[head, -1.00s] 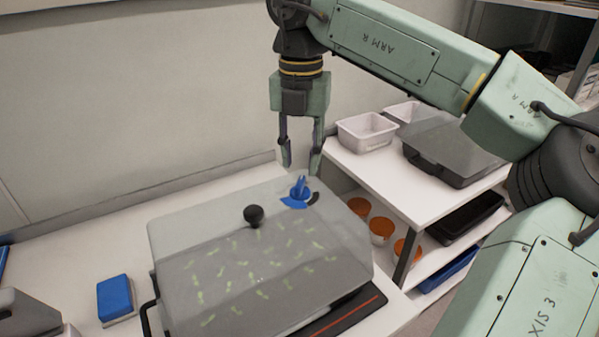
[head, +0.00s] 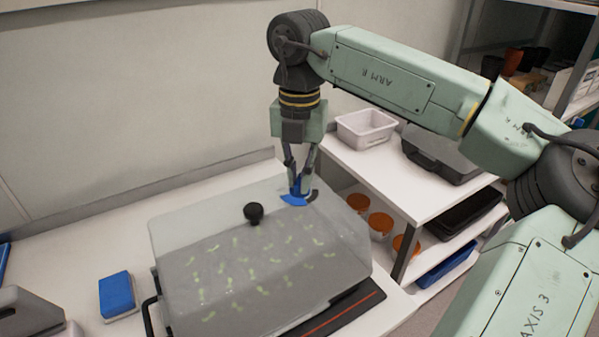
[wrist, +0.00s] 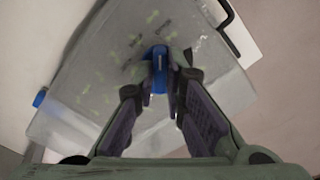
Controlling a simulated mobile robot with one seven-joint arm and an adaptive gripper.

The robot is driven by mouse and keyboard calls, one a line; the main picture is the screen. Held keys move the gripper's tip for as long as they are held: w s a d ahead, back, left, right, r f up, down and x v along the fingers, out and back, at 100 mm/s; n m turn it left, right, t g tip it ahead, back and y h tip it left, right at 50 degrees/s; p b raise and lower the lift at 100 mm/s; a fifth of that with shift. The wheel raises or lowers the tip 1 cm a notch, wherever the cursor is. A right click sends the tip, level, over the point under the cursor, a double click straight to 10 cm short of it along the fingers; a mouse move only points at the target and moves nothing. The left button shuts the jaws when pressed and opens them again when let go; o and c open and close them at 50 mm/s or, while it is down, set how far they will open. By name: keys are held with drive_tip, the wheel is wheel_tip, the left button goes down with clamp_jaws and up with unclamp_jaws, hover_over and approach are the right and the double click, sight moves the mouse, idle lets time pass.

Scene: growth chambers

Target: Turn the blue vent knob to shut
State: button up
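The blue vent knob (head: 298,187) stands on the far right part of the clear lid (head: 185,225) of a growth chamber. A blue arc (head: 293,201) and a dark arc (head: 313,195) lie on the lid around its foot. My gripper (head: 299,186) points down over the knob, with one finger on each side. The fingers lean inward and look shut on it. In the wrist view the blue knob (wrist: 160,68) shows between the fingertips (wrist: 160,84). The fingers partly hide the knob, so its exact angle is hard to read.
A black ball knob (head: 253,213) stands on the lid, left of my gripper. Pale green seedlings show through the lid. A blue block (head: 116,295) lies at left. At right, a white shelf (head: 372,178) holds a white bin (head: 365,130) and a dark case (head: 440,155).

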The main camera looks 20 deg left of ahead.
clamp_jaws()
drive_tip(key=shift+n, duration=0.3)
drive_tip(key=n, duration=0.3)
drive_tip(key=shift+n, duration=0.4)
drive_tip(key=n, duration=0.4)
drive_tip(key=shift+n, duration=0.3)
drive_tip(key=n, duration=0.4)
drive_tip(key=shift+n+p, duration=0.3)
drive_tip(key=shift+n, duration=2.1)
